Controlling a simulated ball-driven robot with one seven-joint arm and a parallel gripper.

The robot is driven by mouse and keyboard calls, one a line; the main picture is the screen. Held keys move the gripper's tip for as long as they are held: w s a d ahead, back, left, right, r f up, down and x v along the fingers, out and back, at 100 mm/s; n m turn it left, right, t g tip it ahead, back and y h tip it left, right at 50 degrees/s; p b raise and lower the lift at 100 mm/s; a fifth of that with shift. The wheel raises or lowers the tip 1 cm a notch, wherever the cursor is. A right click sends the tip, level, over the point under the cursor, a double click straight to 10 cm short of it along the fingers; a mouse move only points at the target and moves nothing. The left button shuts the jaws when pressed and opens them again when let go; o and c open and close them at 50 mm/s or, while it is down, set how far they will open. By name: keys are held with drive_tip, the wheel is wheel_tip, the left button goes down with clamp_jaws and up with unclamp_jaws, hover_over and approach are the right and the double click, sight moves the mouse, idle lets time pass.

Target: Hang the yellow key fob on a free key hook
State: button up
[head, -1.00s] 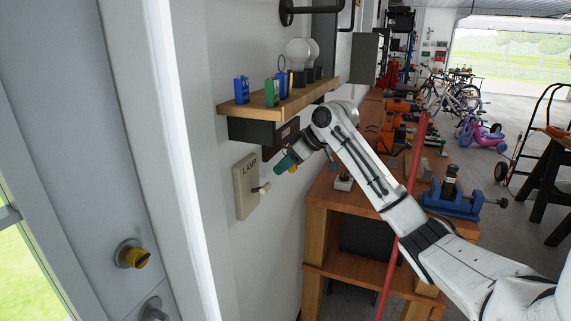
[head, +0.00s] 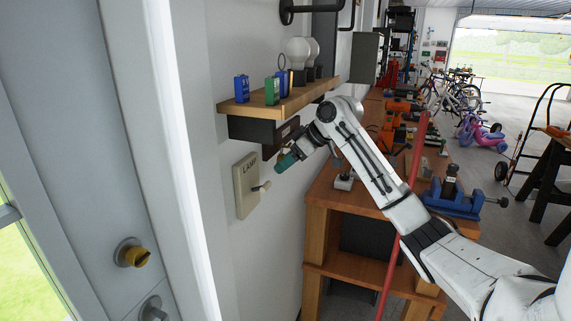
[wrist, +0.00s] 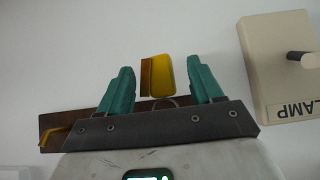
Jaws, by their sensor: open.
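My gripper (wrist: 161,66) has its two teal fingers spread in the wrist view. The yellow key fob (wrist: 161,76) is between them, with a gap on each side and part of a ring below it. A dark wooden hook board (wrist: 52,128) is behind the gripper; one brass hook (wrist: 55,137) shows at its left end. Whether the fob's ring is on a hook is hidden. In the head view my gripper (head: 285,161) is at the lower edge of the board (head: 283,135), and the fob is not visible there.
A beige LAMP switch plate (head: 246,184) with a protruding lever is close beside the gripper. A wooden shelf (head: 300,96) with small blue and green boxes and bulbs is above the board. A workbench (head: 330,196) stands to the right.

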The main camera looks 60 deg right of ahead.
drive_tip(key=b+v, duration=0.1)
drive_tip(key=v, duration=0.8)
drive_tip(key=shift+s+r, duration=0.2)
